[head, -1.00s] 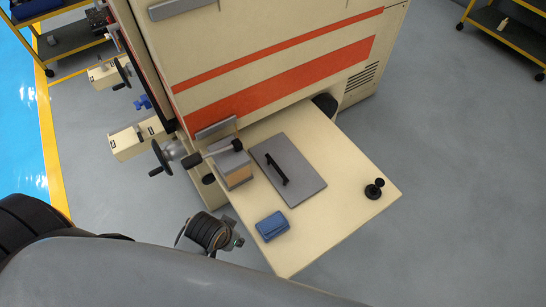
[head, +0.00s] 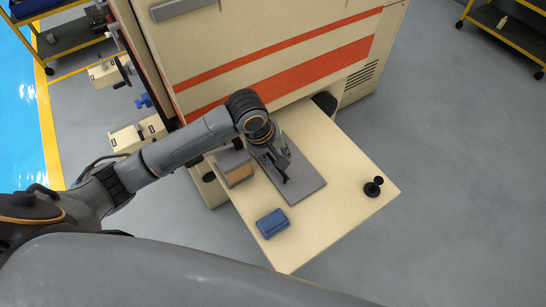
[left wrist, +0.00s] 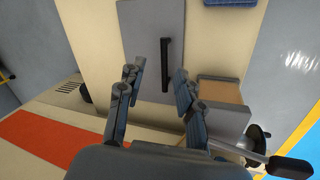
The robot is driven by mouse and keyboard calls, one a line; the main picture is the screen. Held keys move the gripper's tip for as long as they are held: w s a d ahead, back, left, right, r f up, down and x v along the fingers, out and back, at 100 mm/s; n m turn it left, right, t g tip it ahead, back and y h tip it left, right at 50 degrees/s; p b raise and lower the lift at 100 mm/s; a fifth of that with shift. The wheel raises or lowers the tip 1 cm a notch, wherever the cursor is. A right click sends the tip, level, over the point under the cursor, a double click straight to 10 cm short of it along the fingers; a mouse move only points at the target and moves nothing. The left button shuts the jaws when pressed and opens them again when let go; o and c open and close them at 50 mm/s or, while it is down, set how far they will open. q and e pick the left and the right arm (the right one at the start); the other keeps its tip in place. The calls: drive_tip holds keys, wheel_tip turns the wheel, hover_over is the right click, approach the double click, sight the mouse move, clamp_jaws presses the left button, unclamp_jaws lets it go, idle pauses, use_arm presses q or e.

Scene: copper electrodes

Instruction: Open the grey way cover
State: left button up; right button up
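The grey way cover (head: 308,187) is a flat rectangular plate lying on the cream table of the machine. A black bar handle (head: 285,173) stands on it and shows clearly in the left wrist view (left wrist: 166,62). My left gripper (head: 275,163) is above the cover near the handle and hides part of both. In the left wrist view its fingers (left wrist: 158,71) are spread wide, one on each side of the handle's near end, with nothing held. I cannot tell how high the fingertips are above the cover. My right gripper is not in view.
A grey and tan block (head: 234,166) stands left of the cover, and a blue box (head: 272,223) lies in front. A black knob (head: 373,187) is near the table's right corner. The machine's striped body (head: 270,60) rises behind.

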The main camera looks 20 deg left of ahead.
sight(273, 159)
use_arm(q)
drive_tip(key=w+a+r+n+y, duration=0.1)
drive_tip(key=w+a+r+n, duration=0.2)
drive_tip(key=a+r+n, duration=0.15)
drive_tip(key=shift+m+g, duration=0.25)
drive_tip(key=shift+g, duration=0.05)
drive_tip(key=f, duration=0.4)
drive_tip(key=w+d+f, duration=0.1)
drive_tip(key=f, duration=0.4)
drive_tip(key=w+f, duration=0.1)
drive_tip(key=f, duration=0.4)
drive_tip(key=shift+d, duration=0.35)
clamp_jaws()
